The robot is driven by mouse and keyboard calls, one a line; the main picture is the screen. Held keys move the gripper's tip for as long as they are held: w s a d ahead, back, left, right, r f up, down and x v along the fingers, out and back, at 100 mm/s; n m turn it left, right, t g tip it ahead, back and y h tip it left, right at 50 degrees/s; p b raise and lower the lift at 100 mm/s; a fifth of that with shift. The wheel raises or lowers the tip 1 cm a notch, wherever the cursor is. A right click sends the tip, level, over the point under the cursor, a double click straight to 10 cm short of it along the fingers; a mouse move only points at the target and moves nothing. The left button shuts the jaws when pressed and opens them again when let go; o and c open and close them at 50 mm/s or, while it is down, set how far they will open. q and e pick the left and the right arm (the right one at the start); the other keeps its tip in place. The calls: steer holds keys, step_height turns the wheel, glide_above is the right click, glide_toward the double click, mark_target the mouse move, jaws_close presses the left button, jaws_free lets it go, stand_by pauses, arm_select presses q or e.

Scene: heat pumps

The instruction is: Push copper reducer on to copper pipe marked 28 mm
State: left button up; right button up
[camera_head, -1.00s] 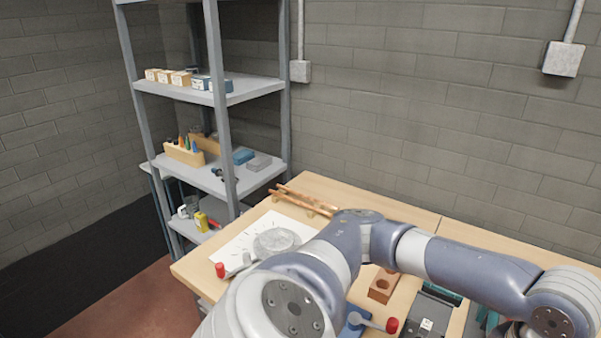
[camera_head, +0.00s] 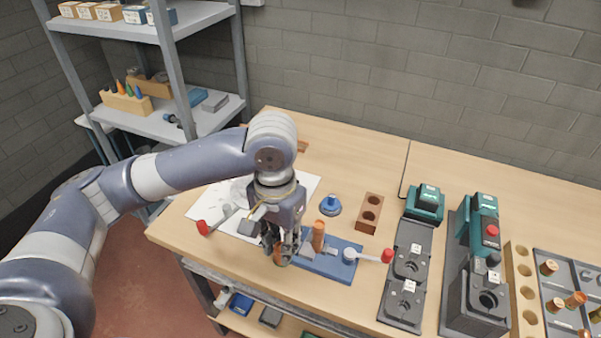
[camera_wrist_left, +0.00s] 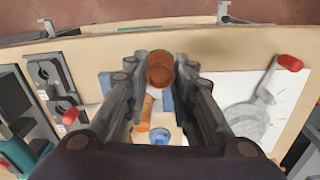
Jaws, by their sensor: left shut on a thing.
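My left gripper (camera_head: 281,256) is shut on a short copper piece, which looks like the copper reducer (camera_wrist_left: 160,70) and sits between the fingertips in the left wrist view. In the head view only a bit of it shows under the fingers. The pipe also shows in the left wrist view (camera_wrist_left: 146,108), beyond the held piece. The reducer appears apart from the pipe. No 28 mm marking is readable. My right gripper is not in view.
A red-handled tool (camera_head: 206,226) lies on a white sheet (camera_head: 304,184) at left. Behind the fixture are a blue round part (camera_head: 330,204) and a brown block with holes (camera_head: 369,213). Green-and-black machines (camera_head: 424,206) stand to the right. Fittings sit on a tray (camera_head: 555,290) at far right.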

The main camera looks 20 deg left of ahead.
arm_select(q)
steer(key=w+d+r+m+p, duration=0.1)
steer(key=w+m, duration=0.1)
steer(key=w, duration=0.1)
steer(key=w+d+r+m+p, duration=0.1)
steer(key=w+r+m+p, duration=0.1)
steer(key=w+m, duration=0.1)
steer(key=w+d+r+m+p, duration=0.1)
steer(key=w+d+m, duration=0.1)
steer(key=w, duration=0.3)
steer(key=shift+d+r, duration=0.1)
steer(key=shift+r, duration=0.15)
steer(key=shift+f, duration=0.25)
steer(key=shift+f+b, duration=0.1)
steer(key=shift+b, duration=0.2)
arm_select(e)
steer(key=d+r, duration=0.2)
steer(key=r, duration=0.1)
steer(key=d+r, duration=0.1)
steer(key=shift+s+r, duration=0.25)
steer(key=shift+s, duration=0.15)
arm_select(q)
steer(key=shift+p, duration=0.65)
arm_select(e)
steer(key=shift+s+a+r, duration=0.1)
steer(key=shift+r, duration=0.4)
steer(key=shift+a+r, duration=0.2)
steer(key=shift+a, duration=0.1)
